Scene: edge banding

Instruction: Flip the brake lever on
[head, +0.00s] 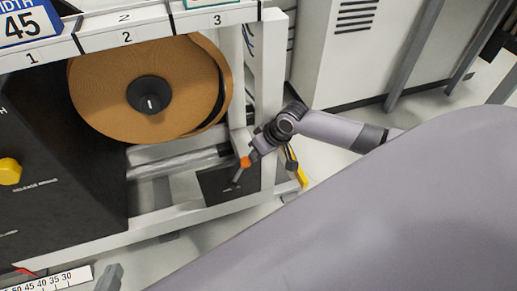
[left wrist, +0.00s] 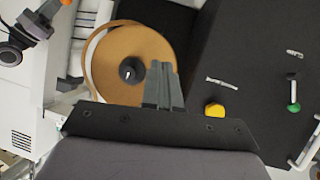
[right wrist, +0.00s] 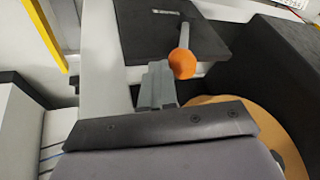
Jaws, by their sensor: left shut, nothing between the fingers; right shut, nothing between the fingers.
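The brake lever is a grey rod with an orange ball knob (head: 245,162), standing on a black plate (head: 222,190) low on the machine frame. In the right wrist view the orange knob (right wrist: 182,64) is just right of the fingertips, with its rod running up to the plate. My right gripper (head: 257,150) is shut and empty, close beside the knob; I cannot tell if they touch. Its fingers (right wrist: 156,82) fill the middle of that view. My left gripper (head: 109,276) is shut and empty at the bottom left; its fingers (left wrist: 164,82) show in the left wrist view.
A black panel with a yellow knob (head: 9,171) stands at the left. White frame posts (head: 268,90) rise close to my right gripper. A grey cabinet (head: 345,50) stands behind.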

